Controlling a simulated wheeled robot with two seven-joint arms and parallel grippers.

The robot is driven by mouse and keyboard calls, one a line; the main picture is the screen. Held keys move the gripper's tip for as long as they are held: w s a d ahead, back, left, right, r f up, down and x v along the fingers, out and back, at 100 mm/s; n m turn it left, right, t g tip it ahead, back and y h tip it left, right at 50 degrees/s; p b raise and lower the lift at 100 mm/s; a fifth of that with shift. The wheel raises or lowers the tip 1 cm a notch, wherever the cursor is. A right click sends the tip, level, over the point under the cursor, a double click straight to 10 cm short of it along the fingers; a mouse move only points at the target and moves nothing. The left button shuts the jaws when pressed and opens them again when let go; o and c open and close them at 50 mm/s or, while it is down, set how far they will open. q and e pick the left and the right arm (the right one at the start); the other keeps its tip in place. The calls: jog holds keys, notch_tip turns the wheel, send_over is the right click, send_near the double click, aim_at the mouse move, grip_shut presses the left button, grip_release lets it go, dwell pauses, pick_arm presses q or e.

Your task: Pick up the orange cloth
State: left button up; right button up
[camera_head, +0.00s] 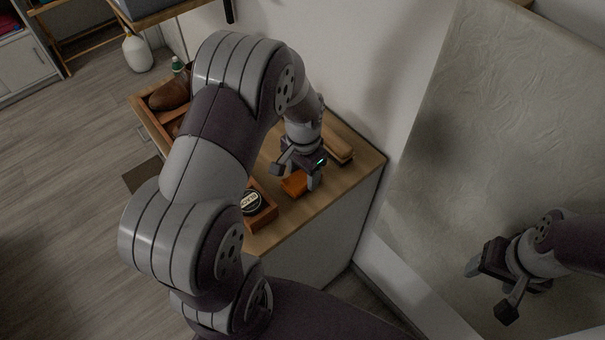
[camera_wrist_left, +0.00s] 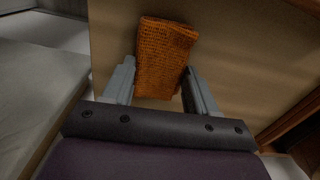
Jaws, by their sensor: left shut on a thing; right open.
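The orange cloth (camera_head: 294,184) is a small folded rectangle with a woven texture at the wooden top of the cabinet. In the left wrist view the cloth (camera_wrist_left: 166,48) lies between the two fingers and reaches out past their tips. My left gripper (camera_head: 296,177) is over the cabinet top and shut on the cloth. Whether the cloth is clear of the wood cannot be told. My right gripper (camera_head: 490,290) is open and empty at the lower right, away from the cabinet.
A wooden brush (camera_head: 338,149) lies behind my left gripper. A round black tin (camera_head: 251,202) sits on a small wooden box (camera_head: 263,218) nearer the front. A brown shoe (camera_head: 170,94) is at the cabinet's far left. A large pale panel (camera_head: 480,140) stands on the right.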

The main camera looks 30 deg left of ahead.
pick_arm(q)
jog(key=r, duration=0.2)
jog(key=d+r, duration=0.1)
jog(key=r, duration=0.1)
jog(key=shift+w+d+r, duration=0.1)
jog(key=shift+w+r, duration=0.05)
jog(key=w+d+r, duration=0.1)
jog(key=d+r, duration=0.5)
jog(key=d, duration=0.4)
jog(key=shift+d+b, duration=0.2)
jog(key=shift+b, duration=0.15)
jog(key=shift+r, duration=0.1)
jog(key=shift+o, duration=1.1)
jog(key=shift+c, duration=0.8)
